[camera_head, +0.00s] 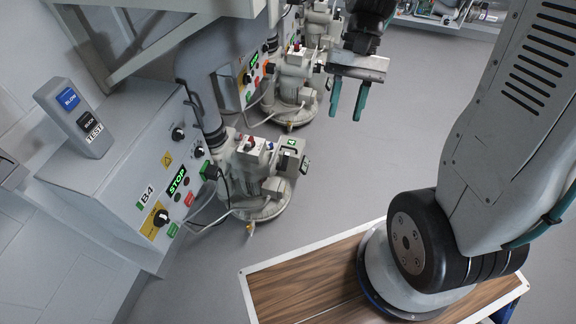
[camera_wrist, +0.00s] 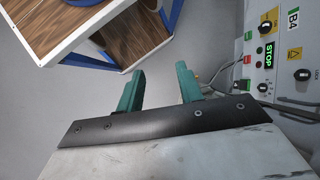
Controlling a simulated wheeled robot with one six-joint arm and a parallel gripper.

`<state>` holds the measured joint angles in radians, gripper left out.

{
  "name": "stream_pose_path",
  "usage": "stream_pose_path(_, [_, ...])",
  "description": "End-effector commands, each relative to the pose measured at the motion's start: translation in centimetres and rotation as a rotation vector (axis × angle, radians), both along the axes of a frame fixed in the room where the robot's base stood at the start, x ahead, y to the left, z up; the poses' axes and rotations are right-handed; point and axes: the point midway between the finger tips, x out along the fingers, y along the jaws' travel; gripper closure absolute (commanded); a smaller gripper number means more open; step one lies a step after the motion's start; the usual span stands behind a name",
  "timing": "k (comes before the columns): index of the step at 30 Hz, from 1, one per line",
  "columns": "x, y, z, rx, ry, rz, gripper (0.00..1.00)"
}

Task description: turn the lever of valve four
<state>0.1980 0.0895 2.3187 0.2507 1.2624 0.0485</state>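A pale machine (camera_head: 262,185) stands beside the B4 panel in the head view. A green tag (camera_head: 291,142), whose marking is too small to read surely, sits on its upper right. Just below it a dark part with a pale face (camera_head: 305,164) sticks out to the right; I cannot tell whether this is the valve lever. A small red part (camera_head: 249,143) sits on a white box on top. My gripper (camera_head: 348,99) points down, above and to the right of the machine, apart from it. Its two teal fingers are spread and empty, also in the wrist view (camera_wrist: 160,85).
The B4 panel (camera_head: 150,200) has a lit STOP display, knobs and buttons; it also shows in the wrist view (camera_wrist: 285,60). A BLOW/TEST box (camera_head: 75,115) stands on it. Similar machines (camera_head: 290,85) stand behind. Grey floor (camera_head: 400,150) is clear to the right. Cables hang beside the machine.

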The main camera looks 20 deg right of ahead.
Motion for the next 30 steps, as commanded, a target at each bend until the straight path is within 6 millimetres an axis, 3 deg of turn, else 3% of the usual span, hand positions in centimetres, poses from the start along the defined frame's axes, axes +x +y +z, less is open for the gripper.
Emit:
stream_pose_path(6, [4.7,0.0,-6.7,0.124,0.201,-0.221,0.64])
stream_pose_path(14, [9.3,0.2,-16.4,0.266,0.434,-0.523,0.64])
stream_pose_path(21, [12.2,0.4,-27.1,0.391,0.659,-0.832,0.64])
stream_pose_path(30, [13.8,0.7,-41.9,0.558,0.948,-1.261,0.64])
